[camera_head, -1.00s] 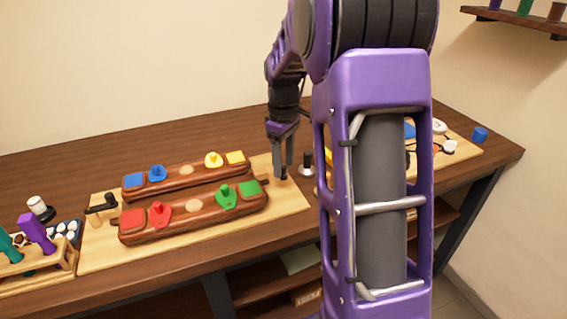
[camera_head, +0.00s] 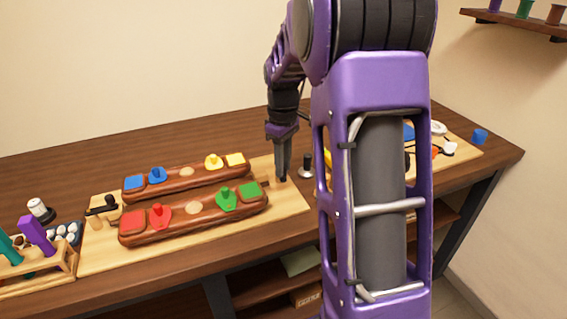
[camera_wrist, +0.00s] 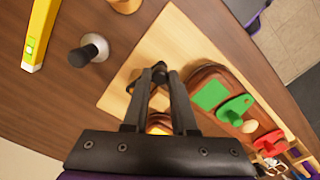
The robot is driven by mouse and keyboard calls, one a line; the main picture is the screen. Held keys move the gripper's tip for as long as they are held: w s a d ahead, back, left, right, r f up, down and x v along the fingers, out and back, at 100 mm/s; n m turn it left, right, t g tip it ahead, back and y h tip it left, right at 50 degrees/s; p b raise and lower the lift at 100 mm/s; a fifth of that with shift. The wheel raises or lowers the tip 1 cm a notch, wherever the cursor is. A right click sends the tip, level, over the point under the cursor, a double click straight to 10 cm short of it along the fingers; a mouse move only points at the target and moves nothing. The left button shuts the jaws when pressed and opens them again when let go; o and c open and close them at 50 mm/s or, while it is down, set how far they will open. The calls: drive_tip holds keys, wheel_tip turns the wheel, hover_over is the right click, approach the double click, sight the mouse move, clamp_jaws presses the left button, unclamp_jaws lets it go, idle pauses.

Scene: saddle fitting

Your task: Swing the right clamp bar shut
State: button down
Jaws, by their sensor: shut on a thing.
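My gripper (camera_head: 283,178) points down at the right end of the light wooden board (camera_head: 292,204). In the wrist view its fingers (camera_wrist: 159,76) are closed around the dark knob of the right clamp bar (camera_wrist: 159,67). Most of that clamp is hidden by the fingers; I cannot tell the bar's exact angle. The front brown wooden block (camera_head: 176,228) carries red and green pieces, and the rear block (camera_head: 200,176) carries blue and yellow ones. Both lie left of my gripper. The left clamp (camera_head: 104,206), with a dark knob, stands at the board's left end.
A black-handled tool on a round metal base (camera_head: 307,168) stands just right of my gripper. A yellow tool (camera_wrist: 38,35) lies beyond it. A rack with teal and purple handles (camera_head: 37,236) is at the far left. Bare table lies behind the blocks.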

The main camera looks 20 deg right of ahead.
drive_tip(key=w+a+m+p, duration=0.1)
drive_tip(key=m+p, duration=0.1)
drive_tip(key=m, duration=0.1)
drive_tip(key=w+a+m+p, duration=0.1)
drive_tip(key=m, duration=0.3)
drive_tip(key=w+a+m+p, duration=0.1)
drive_tip(key=a+m+p, duration=0.1)
drive_tip(key=m, duration=0.2)
drive_tip(key=shift+w+r+p, duration=0.15)
drive_tip(key=shift+p, duration=0.15)
drive_tip(key=shift+w+a+m+p, duration=0.1)
drive_tip(key=shift+w+m+p, duration=0.45)
drive_tip(key=shift+m, duration=0.7)
drive_tip(key=shift+w+a+m+p, duration=0.1)
drive_tip(key=shift+w+m+p, duration=0.4)
drive_tip(key=shift+m, duration=0.75)
drive_tip(key=shift+w, duration=0.1)
drive_tip(key=c, duration=0.7)
unclamp_jaws()
wheel_tip(320, 180, up, 17)
drive_tip(key=shift+r, duration=0.1)
